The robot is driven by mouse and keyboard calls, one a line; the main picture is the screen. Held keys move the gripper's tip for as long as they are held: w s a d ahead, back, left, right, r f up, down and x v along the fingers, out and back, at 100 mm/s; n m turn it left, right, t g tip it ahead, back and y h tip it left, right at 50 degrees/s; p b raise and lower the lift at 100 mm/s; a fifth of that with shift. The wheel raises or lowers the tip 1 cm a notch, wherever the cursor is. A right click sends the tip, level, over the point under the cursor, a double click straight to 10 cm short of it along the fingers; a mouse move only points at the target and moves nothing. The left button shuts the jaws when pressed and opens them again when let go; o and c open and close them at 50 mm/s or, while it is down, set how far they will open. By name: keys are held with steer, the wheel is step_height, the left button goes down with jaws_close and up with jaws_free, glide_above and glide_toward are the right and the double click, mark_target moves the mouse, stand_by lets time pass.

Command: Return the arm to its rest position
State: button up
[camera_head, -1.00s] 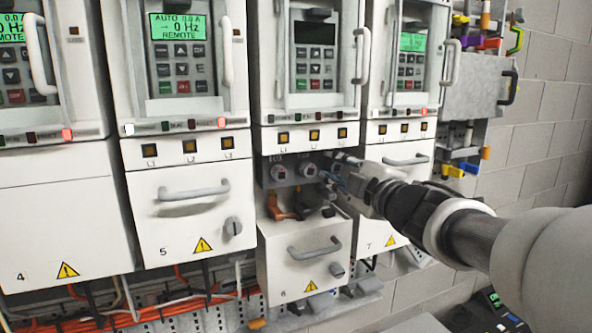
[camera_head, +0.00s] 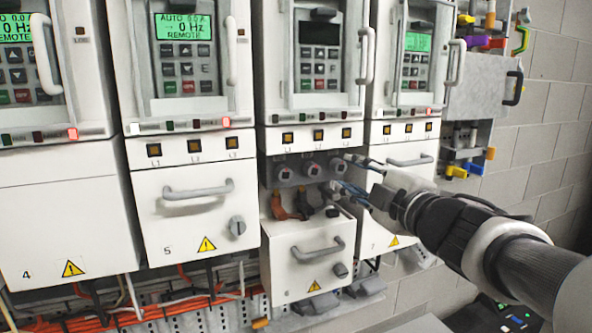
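My gripper (camera_head: 352,178) is at the right of the open compartment of drive 6, at the end of my arm, which comes in from the lower right. Its fingers point left and show some space between them, with nothing seen held. Drive 6's lower drawer (camera_head: 308,270) is pulled out and tilted. Behind it a row of round terminals (camera_head: 310,169) shows. An orange-brown handle (camera_head: 283,207) and a dark part lie in the opening.
Drive 5's closed cover (camera_head: 195,215) is on the left and drive 7's cover (camera_head: 408,162) is behind my gripper. A rack of coloured clips (camera_head: 466,160) hangs at the right. Orange cables (camera_head: 120,318) run below. The brick wall (camera_head: 550,150) at the right is clear.

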steer(key=shift+v, duration=1.15)
steer(key=shift+d, duration=0.1)
steer(key=s+d+f+m+g+h, duration=0.3)
steer(key=s+f+m+h, duration=0.1)
steer(key=s+f+m, duration=0.25)
steer(key=s+d+f+m+g+h, duration=0.3)
steer(key=s+f+m+h, duration=0.25)
steer(key=f+m, duration=0.2)
steer(key=s+a+f+m+g+y, duration=0.2)
steer(key=s+a+f+g, duration=0.1)
steer(key=s, duration=0.5)
steer(key=s+a+f+m+g+y, duration=0.1)
steer(key=s+a+f+g+y, duration=0.1)
steer(key=s+a+f, duration=0.3)
steer(key=s+f+g, duration=0.1)
steer(key=s+f, duration=0.2)
steer(key=shift+s+a+m+g, duration=0.2)
steer(key=shift+s+m+g, duration=0.1)
steer(key=shift+s+m, duration=0.1)
